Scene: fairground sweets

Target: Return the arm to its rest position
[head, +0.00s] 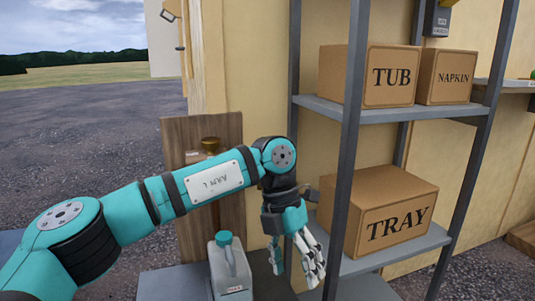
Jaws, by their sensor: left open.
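My left arm (120,215) comes in from the left and reaches across to the middle of the head view. Its gripper (297,270) hangs down with its fingers apart, open and with nothing seen between them. It is just left of a grey shelf post, near the lower box. My right gripper is not in view.
A metal shelf unit (451,239) holds boxes marked TUB (392,77), NAPKIN (446,77) and TRAY (395,218). A grey jug with a teal cap (229,275) stands left of the gripper. A wooden board (225,130) stands behind the arm. Open gravel lies left.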

